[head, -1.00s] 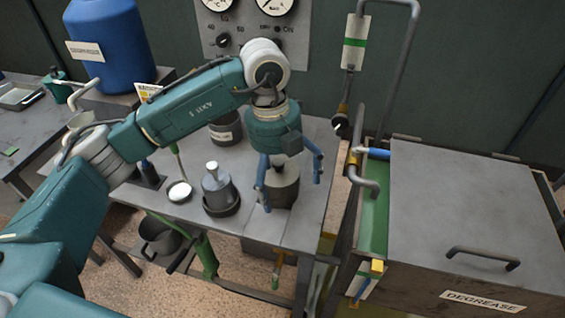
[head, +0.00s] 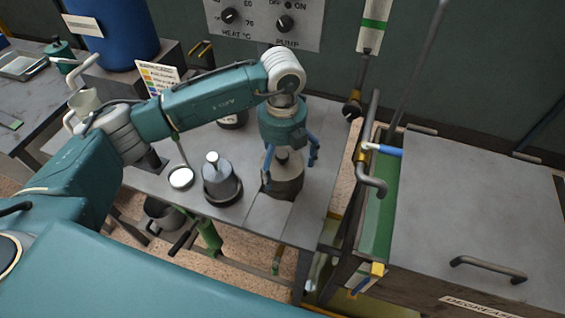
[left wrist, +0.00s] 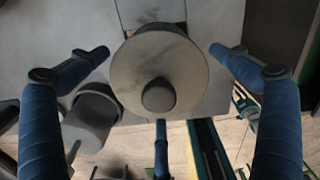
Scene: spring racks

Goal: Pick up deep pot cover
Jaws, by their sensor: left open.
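A grey round pot with a knobbed lid (head: 289,159) stands near the front right of the metal table, below my left gripper (head: 290,172). In the left wrist view the lid (left wrist: 135,70) shows as a wide grey disc with a round dark knob (left wrist: 158,95). My left gripper is open, with its blue fingers on either side of the lid. In the left wrist view the fingers stand apart from the disc. I cannot tell how high the fingertips are. My right gripper is not in view.
A smaller pot with a light knob (head: 213,172) and a white-topped dish (head: 181,178) stand left of the lidded pot. A degrease tank (head: 470,200) with a pipe beside it is at the right. The table (head: 268,215) is bare in front.

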